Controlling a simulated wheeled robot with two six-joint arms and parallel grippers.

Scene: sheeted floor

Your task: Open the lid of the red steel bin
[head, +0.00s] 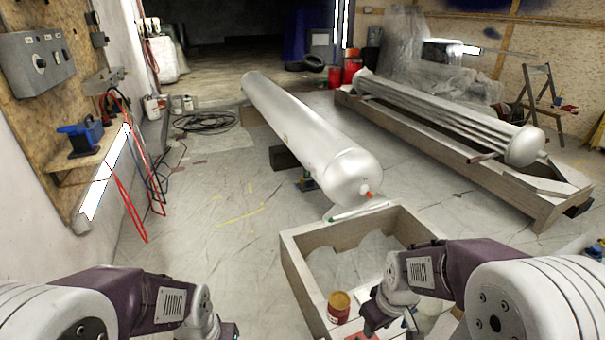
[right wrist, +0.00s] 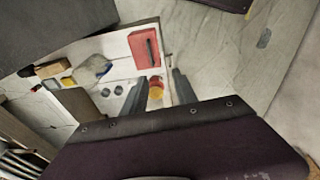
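A red box-like item (right wrist: 145,50) with a dark bar or slot lies on a pale surface in the right wrist view; I cannot tell for sure whether it is the red steel bin, and no raised lid shows. A red patch (head: 361,337) shows at the bottom edge of the head view. My right gripper (right wrist: 164,88) has its two fingers apart, with nothing clearly held; the red item is beyond the fingertips. My left gripper (head: 230,331) is at the bottom edge of the head view, mostly cut off.
A red and yellow can (head: 339,307) stands at the wooden crate (head: 290,255); it also shows between the right fingers (right wrist: 156,88). A long white cylinder (head: 310,135) lies ahead. Red containers (head: 352,70) stand far back. Sheeted floor (head: 215,240) at left is clear.

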